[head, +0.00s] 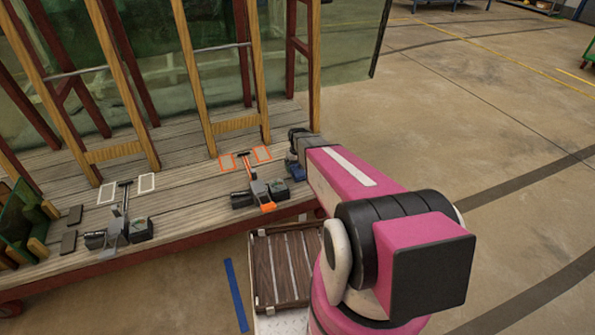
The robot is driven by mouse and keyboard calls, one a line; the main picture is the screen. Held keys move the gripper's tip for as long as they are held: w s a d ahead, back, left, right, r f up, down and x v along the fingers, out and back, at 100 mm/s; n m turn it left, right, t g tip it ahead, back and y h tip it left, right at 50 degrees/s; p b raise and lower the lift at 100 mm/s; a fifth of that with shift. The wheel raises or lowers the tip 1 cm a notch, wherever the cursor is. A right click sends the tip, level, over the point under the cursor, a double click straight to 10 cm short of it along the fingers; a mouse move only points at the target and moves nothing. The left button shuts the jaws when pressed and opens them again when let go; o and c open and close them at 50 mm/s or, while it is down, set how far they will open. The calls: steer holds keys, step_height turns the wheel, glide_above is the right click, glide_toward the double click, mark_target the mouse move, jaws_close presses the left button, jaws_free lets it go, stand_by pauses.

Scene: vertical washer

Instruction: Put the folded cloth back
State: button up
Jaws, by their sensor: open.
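My gripper (295,160) is at the far end of my pink arm, low over the right front of the wooden platform. It is small in the head view and partly hidden by my arm; I see it as open. A small blue patch (297,174) shows right at the gripper; I cannot tell whether it is a folded cloth or part of the gripper. Left of it, small dark blocks (242,200) and (278,188) flank an orange-ended tool (261,192). No cloth can be made out for certain.
Orange outlines (227,161) lie behind the tool. A grey tool (118,228) with dark blocks and white outlines (147,182) is farther left. Wooden uprights (190,60) hold glass panes at the back. A slatted crate (285,265) stands in front. The floor at right is clear.

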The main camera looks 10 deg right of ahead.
mark_target(298, 170)
step_height(298, 170, up, 9)
steer(key=s+r+m, duration=0.1)
steer(key=s+r, duration=0.4)
steer(key=s, duration=0.6)
steer(key=s+r+m, duration=0.1)
steer(key=s+r, duration=0.4)
steer(key=s, duration=0.6)
steer(key=shift+s, duration=0.15)
steer(key=shift+r, duration=0.1)
